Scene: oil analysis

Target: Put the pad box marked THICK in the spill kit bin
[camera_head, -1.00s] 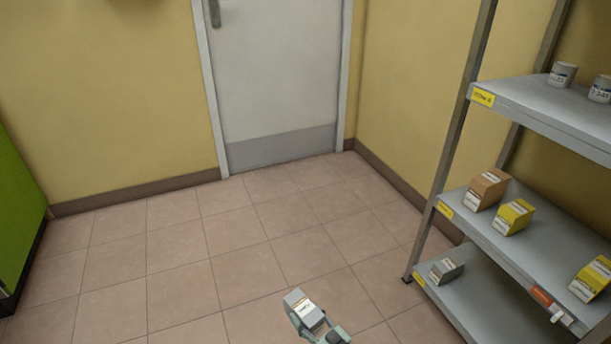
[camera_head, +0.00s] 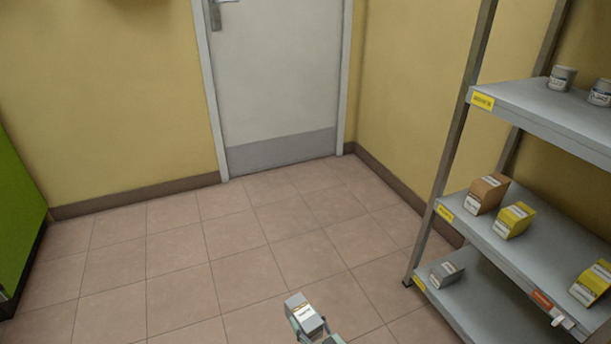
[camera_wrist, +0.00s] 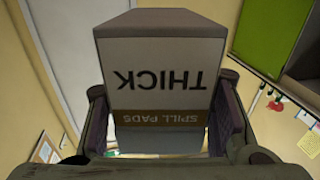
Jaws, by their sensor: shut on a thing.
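My gripper (camera_head: 316,336) is shut on a grey box with a white label, the pad box (camera_head: 304,312), at the bottom of the head view and above the tiled floor. In the wrist view the pad box (camera_wrist: 160,75) fills the middle, between the two fingers (camera_wrist: 165,125). Its label reads THICK and SPILL PADS, upside down in this view. I see no bin that I can name as the spill kit bin.
A grey shelf rack (camera_head: 545,255) stands at the right, with a brown box (camera_head: 487,194), yellow boxes (camera_head: 513,221), a small grey box (camera_head: 446,273) and white tubs (camera_head: 562,78). A closed door (camera_head: 275,70) is at the back. A green panel (camera_head: 18,215) is at the left. The middle floor is clear.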

